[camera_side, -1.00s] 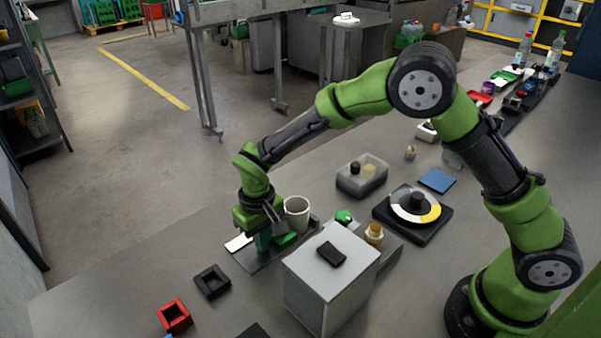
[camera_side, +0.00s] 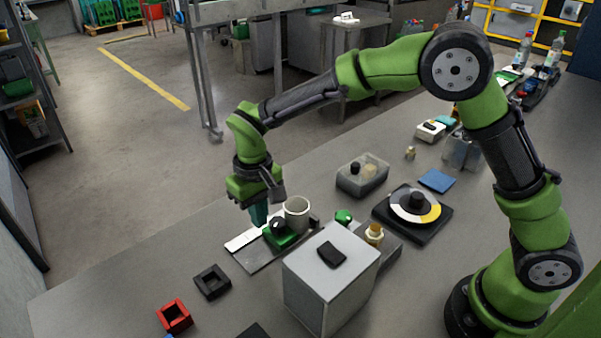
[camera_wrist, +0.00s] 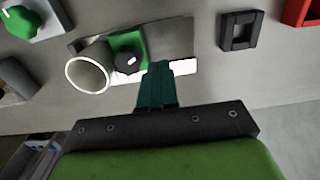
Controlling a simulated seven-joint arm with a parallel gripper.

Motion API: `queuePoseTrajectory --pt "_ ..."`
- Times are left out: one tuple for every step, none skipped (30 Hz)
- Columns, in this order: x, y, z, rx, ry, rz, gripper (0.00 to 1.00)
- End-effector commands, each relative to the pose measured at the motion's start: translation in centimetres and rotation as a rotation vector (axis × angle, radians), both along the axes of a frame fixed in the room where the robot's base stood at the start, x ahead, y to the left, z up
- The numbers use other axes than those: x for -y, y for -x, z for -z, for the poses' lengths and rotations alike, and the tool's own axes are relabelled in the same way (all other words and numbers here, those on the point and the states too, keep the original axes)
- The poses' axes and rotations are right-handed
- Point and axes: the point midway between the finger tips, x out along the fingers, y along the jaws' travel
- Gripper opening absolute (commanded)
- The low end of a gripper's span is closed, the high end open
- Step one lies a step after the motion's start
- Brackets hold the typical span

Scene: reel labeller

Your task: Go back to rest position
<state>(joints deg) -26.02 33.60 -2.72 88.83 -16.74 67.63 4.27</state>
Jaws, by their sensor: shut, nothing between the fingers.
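My gripper (camera_side: 259,216) hangs from the green arm above the left end of the dark plate (camera_side: 252,260), with its teal fingers together and nothing between them. In the wrist view the closed fingers (camera_wrist: 157,72) point toward a white strip, which also shows in the side view (camera_side: 243,241) along the plate's far edge. A green block with a black knob (camera_side: 281,236) sits on the plate, just right of the fingers. A white cup or roll (camera_side: 297,212) stands beside it. Whether the fingertips touch anything is hard to tell.
A grey box (camera_side: 325,285) with a black piece on top stands in front. A black square frame (camera_side: 212,281) and a red one (camera_side: 173,315) lie at front left. A clear bin (camera_side: 362,176), a round dial (camera_side: 415,205) and a blue pad (camera_side: 437,180) lie to the right.

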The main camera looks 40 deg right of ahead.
Motion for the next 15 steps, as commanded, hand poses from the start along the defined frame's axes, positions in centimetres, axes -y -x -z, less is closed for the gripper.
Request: queuePoseTrajectory --pt "-0.01 -0.03 -0.30 0.002 -0.001 0.000 0.00" --pt "-0.01 -0.03 -0.39 0.002 -0.001 0.000 0.00" --pt "-0.01 -0.02 -0.47 0.002 -0.001 0.000 0.00" --pt "0.00 -0.01 -0.51 0.001 0.000 0.000 0.00" --pt "0.00 -0.01 -0.52 0.001 0.000 0.000 0.00" --pt "0.00 0.00 -0.52 0.001 0.000 0.000 0.00" --pt "0.00 0.00 -0.51 0.001 0.000 0.000 0.00" --pt "0.00 0.00 -0.51 0.000 0.000 0.000 0.00" --pt "0.00 0.00 -0.50 0.000 0.000 0.000 0.00" --pt "0.00 0.00 -0.50 0.000 0.000 0.000 0.00" --pt "0.00 0.00 -0.49 0.001 0.000 -0.001 0.00" --pt "-0.01 -0.07 -0.49 0.004 -0.001 -0.005 0.00" --pt "-0.04 -0.05 -0.36 0.006 -0.003 -0.009 0.00" --pt "0.05 0.26 0.00 -0.002 -0.003 -0.012 0.00" --pt "0.18 0.82 0.42 -0.012 -0.003 -0.015 0.00"
